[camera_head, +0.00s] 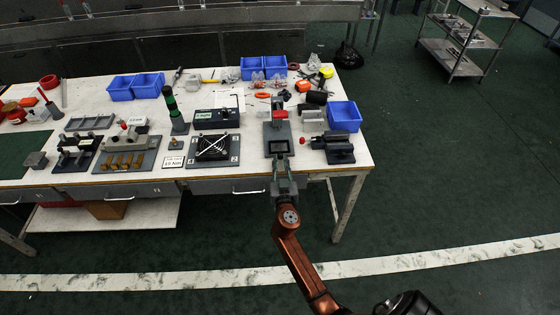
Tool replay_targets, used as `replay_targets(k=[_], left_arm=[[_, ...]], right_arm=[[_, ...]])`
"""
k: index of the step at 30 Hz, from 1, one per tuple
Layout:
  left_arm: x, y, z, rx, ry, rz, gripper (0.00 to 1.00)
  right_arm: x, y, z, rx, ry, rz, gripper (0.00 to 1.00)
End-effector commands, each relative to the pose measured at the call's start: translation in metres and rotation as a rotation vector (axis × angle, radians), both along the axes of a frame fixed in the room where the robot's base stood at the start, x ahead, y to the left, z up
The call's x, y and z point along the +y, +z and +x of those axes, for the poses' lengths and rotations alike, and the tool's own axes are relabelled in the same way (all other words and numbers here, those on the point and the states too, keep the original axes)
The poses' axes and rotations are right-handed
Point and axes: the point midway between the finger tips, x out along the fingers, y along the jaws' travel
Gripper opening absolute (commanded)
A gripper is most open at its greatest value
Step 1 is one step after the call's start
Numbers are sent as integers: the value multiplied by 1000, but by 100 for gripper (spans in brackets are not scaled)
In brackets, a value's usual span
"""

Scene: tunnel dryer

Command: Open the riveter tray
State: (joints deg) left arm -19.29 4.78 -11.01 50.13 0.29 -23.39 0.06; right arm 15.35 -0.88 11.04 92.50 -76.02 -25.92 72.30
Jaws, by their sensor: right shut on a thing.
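The riveter (267,131) is a grey fixture with a red part on top, standing near the front right of the white workbench. Its tray is at the front end, close to the bench's front edge; I cannot tell clearly how far it is out. My right gripper (281,162) reaches up from below to the front end of the riveter and is shut on the tray there. The fingers hide part of what they hold. My left gripper is not in view.
The workbench (230,100) carries a black clamp-like device (340,148) right of the riveter, a blue bin (344,116) behind it and a black-and-grey fixture (213,148) to the left. Drawers with handles line the bench front. The green floor (440,190) to the right is clear.

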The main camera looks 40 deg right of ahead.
Motion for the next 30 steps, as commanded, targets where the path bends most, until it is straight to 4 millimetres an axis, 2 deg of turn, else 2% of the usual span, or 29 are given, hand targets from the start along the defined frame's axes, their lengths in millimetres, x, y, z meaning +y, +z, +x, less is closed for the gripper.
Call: replay_targets(k=[12, 13, 19, 30], left_arm=[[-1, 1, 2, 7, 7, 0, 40], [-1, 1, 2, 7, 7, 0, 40], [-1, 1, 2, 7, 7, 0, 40], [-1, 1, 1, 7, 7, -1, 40]], right_arm=[[1, -1, -2, 1, 0, 1, 0], [1, -1, -2, 1, 0, 1, 18], [1, 0, -2, 1, 0, 1, 32], [1, 4, -2, -1, 0, -1, 33]])
